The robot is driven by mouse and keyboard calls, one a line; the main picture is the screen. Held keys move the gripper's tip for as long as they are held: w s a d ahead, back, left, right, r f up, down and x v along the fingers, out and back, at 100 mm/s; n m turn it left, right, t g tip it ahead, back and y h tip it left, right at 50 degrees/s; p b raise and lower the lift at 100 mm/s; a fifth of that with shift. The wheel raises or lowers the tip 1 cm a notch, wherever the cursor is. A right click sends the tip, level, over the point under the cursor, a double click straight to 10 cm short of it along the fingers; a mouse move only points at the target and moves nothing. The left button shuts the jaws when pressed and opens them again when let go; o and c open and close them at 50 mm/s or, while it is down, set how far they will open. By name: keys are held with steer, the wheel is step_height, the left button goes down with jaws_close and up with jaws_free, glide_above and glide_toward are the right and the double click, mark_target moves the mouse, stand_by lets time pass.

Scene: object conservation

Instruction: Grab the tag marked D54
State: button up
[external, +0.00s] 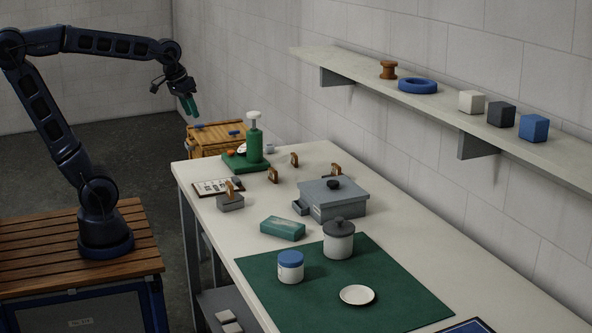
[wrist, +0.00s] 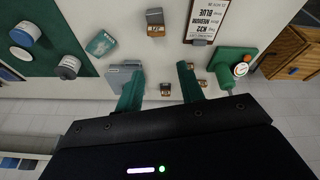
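Several small brown tags stand on the white table: one near the green pump base (external: 294,160), one in front of it (external: 273,175), and one behind the grey box (external: 335,171). Another brown tag (external: 230,187) stands in a grey block (external: 230,203); it also shows in the wrist view (wrist: 155,19). I cannot read D54 on any tag. In the wrist view, one small tag (wrist: 165,89) appears between my fingers and another (wrist: 203,83) to their right. My gripper (external: 190,112) is open and empty, high above the table's far left end; its green fingers (wrist: 160,71) are spread.
A green pump bottle (external: 254,143), grey box (external: 332,203), teal block (external: 283,228) and clipboard (external: 212,187) stand or lie around the tags. Jars and a white dish (external: 356,295) occupy the green mat (external: 400,292). A wall shelf (external: 450,106) runs along the right.

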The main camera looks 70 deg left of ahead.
steer(key=w+a+r+n+g, duration=0.1)
steer(key=w+a+n, duration=0.15)
steer(key=w, duration=0.65)
steer(key=w+a+n, duration=0.2)
steer(key=w+a, duration=0.1)
steer(key=w, duration=0.5)
steer(key=n+g, duration=0.3)
steer(key=n, duration=0.7)
glide_above(295, 155)
step_height(295, 155, down, 22)
steer(key=shift+s+a+f, duration=0.1)
steer(key=shift+a+f, duration=0.2)
steer(key=shift+f, duration=0.2)
steer(key=f, duration=1)
steer(key=shift+w+f, duration=0.2)
steer(key=shift+f, duration=0.1)
jaws_close()
